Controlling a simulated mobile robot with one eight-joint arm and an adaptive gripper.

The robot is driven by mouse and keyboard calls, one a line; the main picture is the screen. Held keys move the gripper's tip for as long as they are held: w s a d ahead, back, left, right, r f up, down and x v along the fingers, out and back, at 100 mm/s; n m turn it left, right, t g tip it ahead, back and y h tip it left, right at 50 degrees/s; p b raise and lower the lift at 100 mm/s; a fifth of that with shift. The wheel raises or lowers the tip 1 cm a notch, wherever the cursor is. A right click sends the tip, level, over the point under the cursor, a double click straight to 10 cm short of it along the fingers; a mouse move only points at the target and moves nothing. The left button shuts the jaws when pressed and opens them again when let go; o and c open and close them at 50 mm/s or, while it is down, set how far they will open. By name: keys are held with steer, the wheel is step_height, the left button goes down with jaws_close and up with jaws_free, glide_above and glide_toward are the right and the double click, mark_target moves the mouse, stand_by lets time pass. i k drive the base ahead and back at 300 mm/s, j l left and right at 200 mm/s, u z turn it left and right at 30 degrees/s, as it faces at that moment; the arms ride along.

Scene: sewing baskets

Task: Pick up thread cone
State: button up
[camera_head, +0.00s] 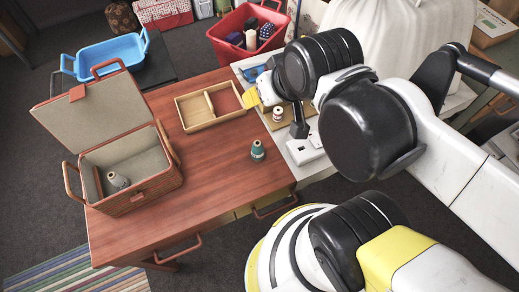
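A teal thread cone (258,150) stands upright on the right part of the red-brown table (205,165). A grey thread cone (118,180) is inside the open wicker sewing basket (145,195) on the left of the table. My arm reaches in from the right, and its far end, with my gripper (262,94), is above the table's back right edge, behind and apart from the teal cone. The fingers are not clear enough to tell whether they are open. I see no cone held there.
An empty two-part wooden tray (203,124) lies behind the teal cone. A white side surface (312,170) adjoins the table on the right, with a small spool (278,114). A blue basket (108,53) and a red bin (225,28) stand behind. The table's front middle is clear.

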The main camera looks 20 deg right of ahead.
mark_target(257, 154)
steer(key=k+j, duration=1.15)
steer(key=j+z, duration=0.05)
